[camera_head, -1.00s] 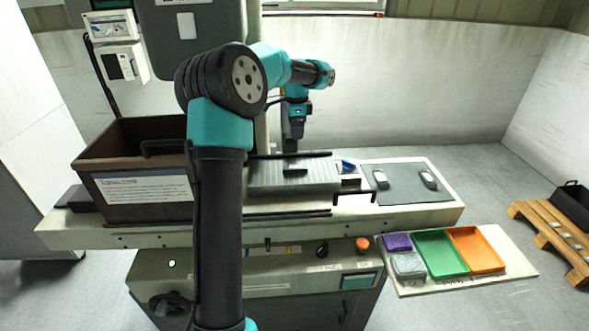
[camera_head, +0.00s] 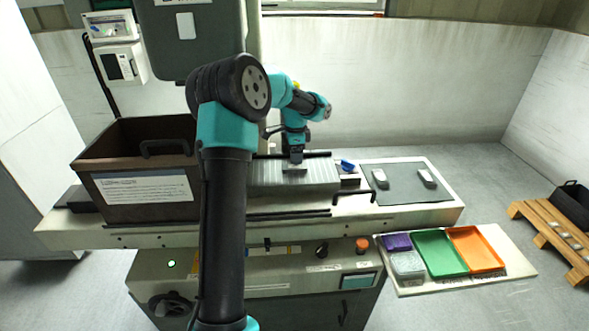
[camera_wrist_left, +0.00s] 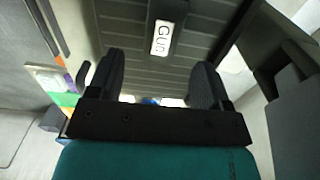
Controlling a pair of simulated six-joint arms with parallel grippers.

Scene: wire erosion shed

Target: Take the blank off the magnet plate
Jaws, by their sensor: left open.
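The magnet plate (camera_head: 325,178) is a grey ribbed slab on the machine bed. The blank (camera_head: 295,171), a small dark block, lies on its middle, its far part hidden by my gripper. In the left wrist view the blank (camera_wrist_left: 168,14) carries a white label and rests on the plate (camera_wrist_left: 125,35). My left gripper (camera_head: 295,158) is over the blank. In the left wrist view the gripper (camera_wrist_left: 155,78) is open and empty, with the blank lined up beyond the gap between its fingers. My right gripper is not in view.
A brown bin (camera_head: 145,155) stands left of the plate. A dark mat (camera_head: 405,190) with two small pale items lies to the right. Purple, green (camera_head: 440,252) and orange trays and a clear box sit on a lower board. A wooden pallet is far right.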

